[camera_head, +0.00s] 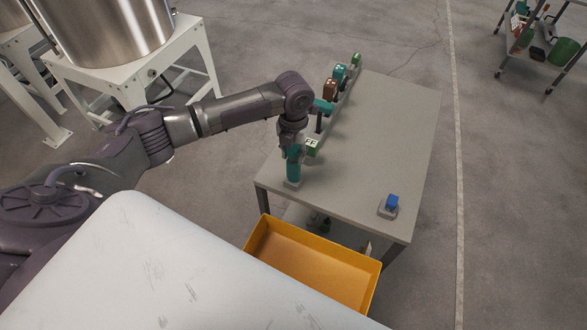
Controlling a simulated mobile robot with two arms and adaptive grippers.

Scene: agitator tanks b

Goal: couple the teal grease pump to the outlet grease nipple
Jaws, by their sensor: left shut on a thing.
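My left gripper (291,150) reaches down over the near left corner of the grey table and is shut on the upright teal grease pump (293,170). The pump's lower end is at a small grey base on the tabletop; I cannot tell whether it touches it. A row of fittings runs along the table's left side behind the gripper: a green block marked FF (312,145), a teal part (323,106), a brown block (329,89) and another teal block (339,72). The outlet grease nipple is too small to make out. My right gripper is out of view.
A blue button on a grey box (391,203) sits at the table's near right. A yellow tray (318,268) is below the near edge. A steel tank (110,30) on a white stand is at back left, a trolley (537,45) at back right. The tabletop's right side (385,130) is mostly clear.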

